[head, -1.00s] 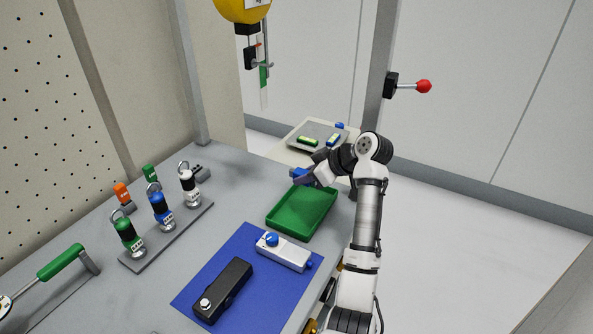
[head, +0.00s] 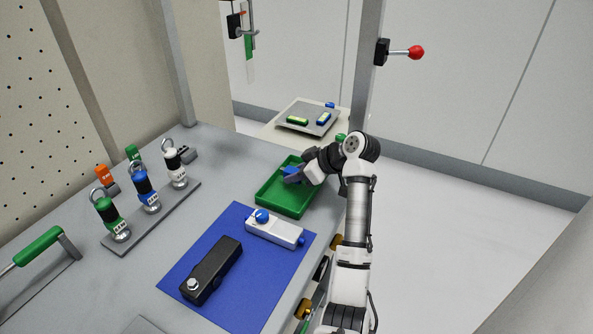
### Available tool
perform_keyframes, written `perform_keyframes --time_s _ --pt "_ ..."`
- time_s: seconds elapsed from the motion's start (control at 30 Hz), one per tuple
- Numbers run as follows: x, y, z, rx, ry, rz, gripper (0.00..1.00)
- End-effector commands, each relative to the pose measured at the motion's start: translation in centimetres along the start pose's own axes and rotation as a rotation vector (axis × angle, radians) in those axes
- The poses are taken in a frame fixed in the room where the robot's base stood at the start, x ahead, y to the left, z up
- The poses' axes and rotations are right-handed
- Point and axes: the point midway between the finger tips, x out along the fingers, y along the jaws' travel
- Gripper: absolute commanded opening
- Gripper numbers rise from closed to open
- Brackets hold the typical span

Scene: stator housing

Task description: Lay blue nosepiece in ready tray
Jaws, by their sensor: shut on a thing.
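The green tray (head: 279,208), which I take to be the ready tray, lies on the bench, open and with its floor bare where it shows. My gripper (head: 294,177) is over the far part of this tray. It is shut on a small blue piece (head: 289,171), which I take to be the blue nosepiece. The fingers and wrist hide part of the piece. I cannot tell whether it touches the tray floor.
A blue mat (head: 178,272) in front of the tray holds a white device (head: 272,231) and a black device (head: 212,268). Ringed tools stand on a rack (head: 160,219) at left. A plate (head: 309,116) with green and blue pieces lies behind. A post (head: 366,60) rises behind my arm.

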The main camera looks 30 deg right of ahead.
Motion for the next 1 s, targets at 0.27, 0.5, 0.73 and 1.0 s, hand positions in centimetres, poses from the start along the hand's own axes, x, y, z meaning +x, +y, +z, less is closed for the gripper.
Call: perform_keyframes --time_s 0.27,0.5,0.73,1.0 --pt "0.22 0.01 0.26 -0.001 0.001 0.001 0.0" --pt "0.23 0.0 0.24 -0.001 0.001 0.0 0.28" --pt "0.24 0.0 0.25 -0.001 0.001 0.0 0.52" --pt "0.07 0.02 0.31 0.0 0.0 0.001 0.52"
